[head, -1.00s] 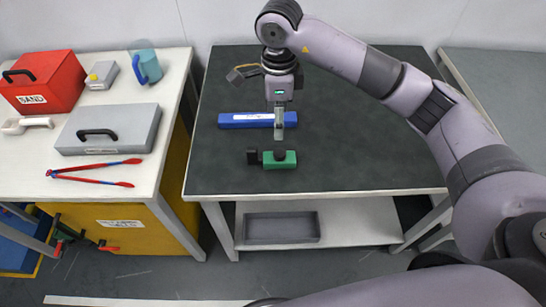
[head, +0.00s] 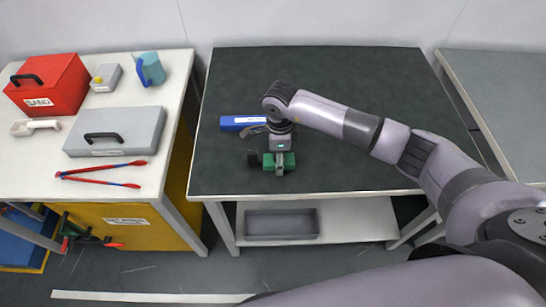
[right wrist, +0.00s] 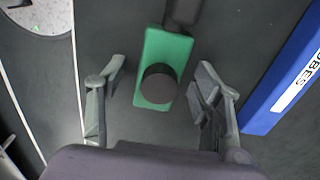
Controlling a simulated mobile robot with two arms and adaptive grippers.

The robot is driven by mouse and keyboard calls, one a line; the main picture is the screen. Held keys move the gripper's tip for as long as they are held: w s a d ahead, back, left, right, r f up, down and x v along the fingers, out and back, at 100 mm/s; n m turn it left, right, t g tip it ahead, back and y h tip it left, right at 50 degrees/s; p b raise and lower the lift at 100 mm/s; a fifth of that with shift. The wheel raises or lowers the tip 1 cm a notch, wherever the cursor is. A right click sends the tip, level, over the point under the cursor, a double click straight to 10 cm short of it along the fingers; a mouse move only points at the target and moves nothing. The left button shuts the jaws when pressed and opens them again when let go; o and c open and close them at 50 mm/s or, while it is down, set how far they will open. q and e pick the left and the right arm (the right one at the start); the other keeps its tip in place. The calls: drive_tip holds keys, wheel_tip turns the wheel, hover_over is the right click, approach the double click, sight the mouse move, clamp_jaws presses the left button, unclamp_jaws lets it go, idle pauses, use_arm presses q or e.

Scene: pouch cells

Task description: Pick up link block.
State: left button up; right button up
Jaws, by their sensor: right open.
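The link block seems to be the green block (head: 290,160) with a round black knob on top and a black piece (head: 253,159) at one end. It lies near the front edge of the dark-topped table (head: 370,170). In the right wrist view the green block (right wrist: 154,50) lies between the two fingers, its black knob (right wrist: 159,84) facing the camera. My right gripper (head: 279,169) is over the block in the head view, partly hiding it. In the right wrist view this gripper (right wrist: 161,68) is open, with visible gaps on both sides of the block. My left gripper is not in view.
A blue box (head: 236,123) with a white label lies behind the block, close to my right gripper; it also shows in the right wrist view (right wrist: 265,112). The table's right part is clear. A left bench holds a red sand box (head: 50,85), grey case (head: 135,125) and red tongs (head: 95,175).

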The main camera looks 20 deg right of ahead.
drive_tip(key=shift+f, duration=0.35)
drive_tip(key=shift+c, duration=0.4)
drive_tip(key=c, duration=1.2)
